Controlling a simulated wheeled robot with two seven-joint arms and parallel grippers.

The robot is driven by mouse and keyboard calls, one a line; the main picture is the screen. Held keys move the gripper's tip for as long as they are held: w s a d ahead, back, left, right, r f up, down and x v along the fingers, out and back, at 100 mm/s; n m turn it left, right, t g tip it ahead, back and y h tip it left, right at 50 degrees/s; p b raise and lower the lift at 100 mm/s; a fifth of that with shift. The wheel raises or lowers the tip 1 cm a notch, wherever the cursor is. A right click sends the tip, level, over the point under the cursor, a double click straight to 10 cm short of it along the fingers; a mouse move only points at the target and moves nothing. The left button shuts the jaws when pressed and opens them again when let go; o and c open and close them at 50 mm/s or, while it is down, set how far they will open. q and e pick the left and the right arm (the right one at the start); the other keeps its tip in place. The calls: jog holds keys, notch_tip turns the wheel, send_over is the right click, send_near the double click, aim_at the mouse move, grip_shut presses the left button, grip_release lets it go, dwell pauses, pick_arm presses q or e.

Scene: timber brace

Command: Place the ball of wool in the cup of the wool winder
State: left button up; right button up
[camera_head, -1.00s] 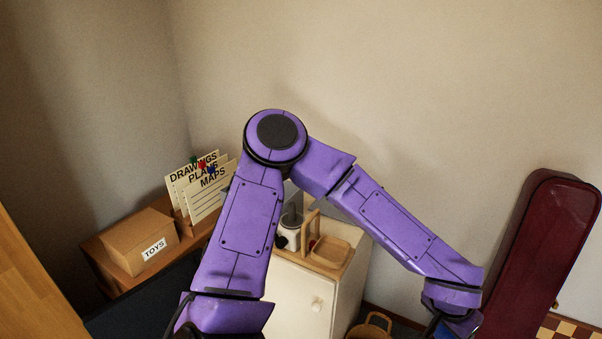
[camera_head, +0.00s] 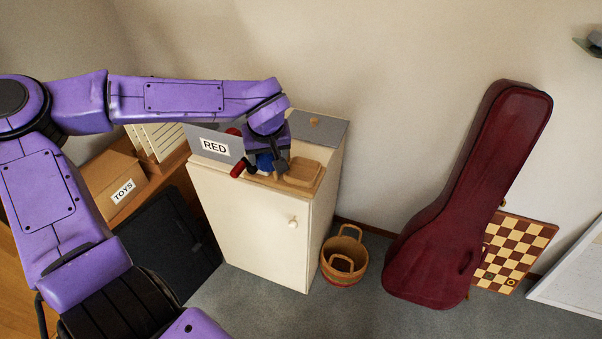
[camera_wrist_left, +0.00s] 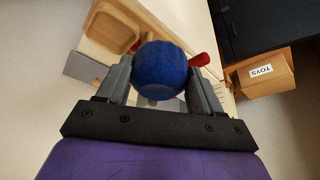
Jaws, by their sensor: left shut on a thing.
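The blue ball of wool (camera_wrist_left: 160,70) is held between the two grey fingers of my left gripper (camera_wrist_left: 158,84) in the left wrist view. In the head view my left gripper (camera_head: 265,166) is over the top of a white cabinet, and the blue ball (camera_head: 264,162) shows partly between its fingers. Red parts (camera_head: 237,170) show just left of the gripper. I cannot make out the cup of the wool winder; the gripper and ball may hide it. My right gripper is not in view.
The white cabinet (camera_head: 255,222) has a shallow wooden tray (camera_head: 304,172) right of the gripper and a grey panel labelled RED (camera_head: 200,135). A TOYS box (camera_head: 112,187) stands left. A basket (camera_head: 343,262) and a dark red instrument case (camera_head: 465,200) stand right.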

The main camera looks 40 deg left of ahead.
pick_arm(q)
jog(key=a+f+b, duration=0.1)
jog(key=b, duration=0.1)
jog(key=shift+w+f+n+b, duration=0.15)
jog(key=shift+n+b, duration=0.25)
jog(key=w+b, duration=0.1)
jog(key=w+f+b, duration=0.1)
jog(key=w+b, duration=0.1)
jog(key=b, duration=0.1)
jog(key=shift+d+f, duration=0.2)
jog(key=shift+d, duration=0.1)
jog(key=w+f, duration=0.2)
jog(key=w, duration=0.1)
jog(key=w+d+f, duration=0.1)
jog(key=w+f, duration=0.1)
jog(key=w, duration=0.1)
jog(key=w+f+p, duration=0.1)
jog(key=w+f, duration=0.1)
jog(key=w, duration=0.1)
jog(key=shift+w+d+f, duration=0.15)
jog(key=shift+w+d, duration=0.05)
jog(key=shift+w, duration=0.1)
jog(key=shift+w+d+f, duration=0.1)
jog(key=shift+w+f, duration=0.1)
jog(key=shift+f, duration=0.1)
notch_tip(320, 180, down, 3)
jog(key=shift+w+f, duration=0.15)
jog(key=shift+f, duration=0.05)
